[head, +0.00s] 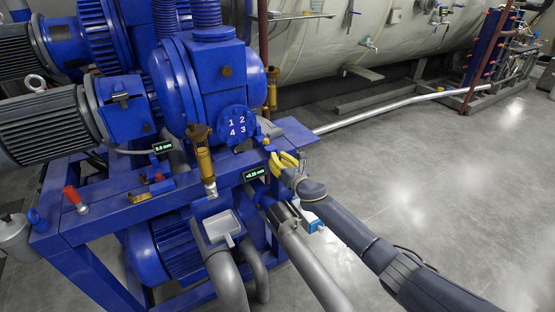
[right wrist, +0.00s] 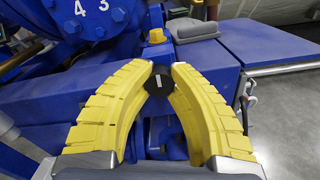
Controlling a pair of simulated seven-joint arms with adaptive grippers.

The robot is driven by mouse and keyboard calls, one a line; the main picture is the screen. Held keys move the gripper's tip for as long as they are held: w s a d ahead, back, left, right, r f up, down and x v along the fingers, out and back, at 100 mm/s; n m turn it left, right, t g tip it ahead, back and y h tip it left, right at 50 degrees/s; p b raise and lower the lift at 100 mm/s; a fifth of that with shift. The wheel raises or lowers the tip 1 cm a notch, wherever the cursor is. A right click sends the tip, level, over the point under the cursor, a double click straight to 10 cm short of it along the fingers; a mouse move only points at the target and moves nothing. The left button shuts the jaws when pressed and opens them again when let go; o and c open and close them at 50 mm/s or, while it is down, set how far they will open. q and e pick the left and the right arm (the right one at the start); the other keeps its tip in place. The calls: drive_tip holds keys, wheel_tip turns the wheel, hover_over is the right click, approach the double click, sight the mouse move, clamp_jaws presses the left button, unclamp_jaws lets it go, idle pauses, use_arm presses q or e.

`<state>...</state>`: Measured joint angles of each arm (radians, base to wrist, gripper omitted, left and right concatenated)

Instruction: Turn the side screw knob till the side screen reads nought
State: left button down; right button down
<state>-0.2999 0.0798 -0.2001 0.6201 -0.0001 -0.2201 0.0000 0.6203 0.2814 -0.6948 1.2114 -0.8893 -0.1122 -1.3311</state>
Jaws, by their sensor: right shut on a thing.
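The side screw knob (right wrist: 159,82) is a small black round knob with a pale mark on its face, seen in the right wrist view. My right gripper (right wrist: 160,76) has its yellow curved fingers closed around it, one fingertip on each side. In the head view the right gripper (head: 277,162) is at the right end of the blue frame, and its fingers hide the knob. The side screen (head: 255,173) is a small dark display on the frame just left of the gripper. Its green digits are tiny and seem to read about +0.30. My left gripper is not in view.
A second small screen (head: 163,146) sits further left on the blue machine. A brass valve (head: 203,157) and a red-handled lever (head: 75,198) stand on the frame (head: 130,213). Grey pipes (head: 312,270) run below the gripper. The floor (head: 430,170) at the right is clear.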

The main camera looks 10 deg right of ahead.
drive_tip(key=m, duration=1.1)
drive_tip(key=shift+m, duration=0.3)
drive_tip(key=m, duration=1.1)
drive_tip(key=shift+m, duration=0.5)
drive_tip(key=c, duration=1.1)
unclamp_jaws()
